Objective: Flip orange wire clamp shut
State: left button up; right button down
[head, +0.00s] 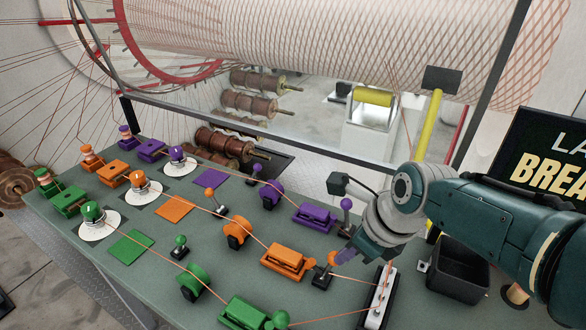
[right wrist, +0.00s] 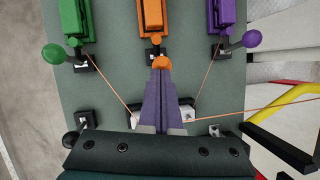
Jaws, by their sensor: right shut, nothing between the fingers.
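The orange wire clamp (head: 287,258) sits on the green-grey bench top, between a purple clamp (head: 314,218) and a green clamp (head: 243,312). It also shows at the top of the right wrist view (right wrist: 152,18). An orange knob (right wrist: 160,62) sticks out from the clamp's near end. My right gripper (right wrist: 160,74) is shut and empty, its purple fingers pointing at this knob. The fingertips are at or very near the knob; contact cannot be told. In the head view the right gripper (head: 341,258) is just right of the clamp. My left gripper is not in view.
A white block (head: 380,298) with wires leading to it stands right of the clamps. A dark open bin (head: 459,272) is further right. Wires run over the bench from spools (head: 141,182) at the left. Small levers stand between the clamps and the block.

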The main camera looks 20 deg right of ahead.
jog(key=shift+w+a+r+g, duration=0.15)
jog(key=shift+w+a+g, duration=0.15)
jog(key=shift+w+g, duration=0.1)
jog(key=shift+w+a+h, duration=0.3)
jog(key=shift+w+a, duration=0.15)
jog(key=shift+w, duration=0.1)
jog(key=shift+s+r, duration=0.1)
jog(key=shift+r, duration=0.15)
jog(key=shift+r+p, duration=0.6)
